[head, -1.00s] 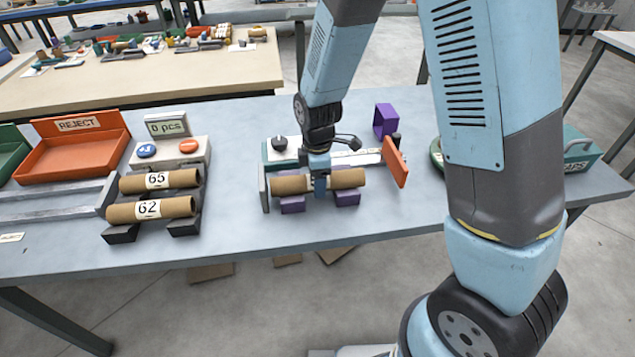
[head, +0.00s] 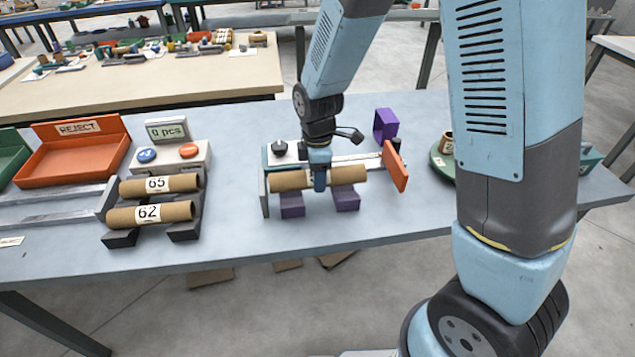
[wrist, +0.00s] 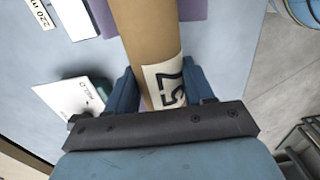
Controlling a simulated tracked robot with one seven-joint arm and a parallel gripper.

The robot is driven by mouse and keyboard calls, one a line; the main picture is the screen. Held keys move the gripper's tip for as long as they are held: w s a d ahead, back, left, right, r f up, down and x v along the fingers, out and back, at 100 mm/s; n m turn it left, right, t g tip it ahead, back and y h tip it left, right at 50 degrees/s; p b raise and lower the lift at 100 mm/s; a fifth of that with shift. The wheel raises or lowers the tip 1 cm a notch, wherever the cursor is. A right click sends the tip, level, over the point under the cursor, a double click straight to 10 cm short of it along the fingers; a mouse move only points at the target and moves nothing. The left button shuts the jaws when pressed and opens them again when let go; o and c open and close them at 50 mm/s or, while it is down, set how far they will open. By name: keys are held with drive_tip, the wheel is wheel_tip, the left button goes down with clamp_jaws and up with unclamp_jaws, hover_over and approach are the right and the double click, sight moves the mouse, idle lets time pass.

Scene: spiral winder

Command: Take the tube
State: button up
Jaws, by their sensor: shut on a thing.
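A brown cardboard tube (head: 346,175) lies level across a gauge station at the middle of the table. My gripper (head: 319,182) comes down from above and is shut around the tube near its middle. The tube appears slightly above the two purple rests (head: 292,204). In the wrist view the tube (wrist: 148,40) runs between both blue fingers (wrist: 163,90), with a white label carrying sideways digits beside them. Two more tubes lie on a dark rack at left, labelled 65 (head: 185,183) and 62 (head: 178,212).
The station has an orange plate (head: 395,168) at its right end and a grey plate (head: 264,193) at its left. A purple block (head: 386,123) stands behind. A button box (head: 172,157) and an orange REJECT tray (head: 72,158) are at left. The table front is clear.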

drive_tip(key=s+d+r, duration=0.2)
drive_tip(key=s+r, duration=0.3)
drive_tip(key=s, duration=0.1)
drive_tip(key=s+d+r, duration=0.3)
drive_tip(key=s+r, duration=0.2)
drive_tip(key=s, duration=0.2)
drive_tip(key=shift+d, duration=0.25)
